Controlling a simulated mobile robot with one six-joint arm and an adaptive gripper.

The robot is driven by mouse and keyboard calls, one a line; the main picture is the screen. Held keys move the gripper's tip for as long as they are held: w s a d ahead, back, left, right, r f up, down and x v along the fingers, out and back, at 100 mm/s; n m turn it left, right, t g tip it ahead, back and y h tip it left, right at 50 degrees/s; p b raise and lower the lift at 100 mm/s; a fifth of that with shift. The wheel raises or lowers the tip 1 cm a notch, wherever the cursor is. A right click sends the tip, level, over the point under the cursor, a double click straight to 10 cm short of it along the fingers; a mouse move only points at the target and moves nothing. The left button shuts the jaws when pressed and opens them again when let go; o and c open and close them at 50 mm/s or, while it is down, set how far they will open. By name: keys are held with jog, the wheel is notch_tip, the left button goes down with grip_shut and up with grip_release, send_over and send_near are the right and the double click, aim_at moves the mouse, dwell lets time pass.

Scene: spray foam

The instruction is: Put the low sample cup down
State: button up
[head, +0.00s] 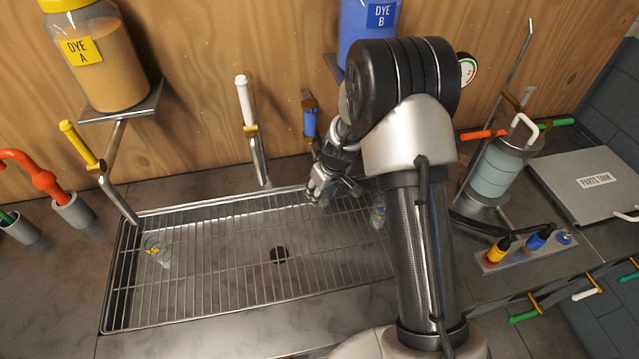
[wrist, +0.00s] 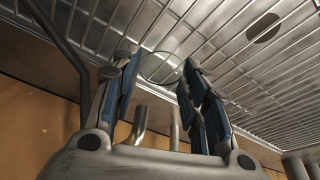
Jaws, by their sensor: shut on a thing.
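My gripper (head: 320,190) is at the back of the metal grate, below the spouts. In the wrist view its blue-padded fingers (wrist: 161,72) are shut on a clear sample cup (wrist: 160,66), whose round rim shows between them. The held cup is hard to make out in the head view. The grate (head: 215,250) lies beneath it; I cannot tell whether the cup touches the bars. Another clear cup (head: 160,256) with a yellow mark stands on the left of the grate. A clear item (head: 377,216) is partly hidden beside my arm at the right.
Spouts with white (head: 244,88) and blue (head: 310,122) handles rise behind the grate. The yellow-handled spout (head: 82,144) stands at the left under the DYE A jar (head: 105,65). The middle of the grate around the dark drain hole (head: 278,254) is clear.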

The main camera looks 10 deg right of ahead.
jog(key=w, duration=0.3)
jog(key=shift+w, duration=0.1)
jog(key=shift+f, duration=0.75)
jog(key=shift+f+b, duration=0.15)
jog(key=shift+b, duration=0.25)
jog(key=o, duration=0.9)
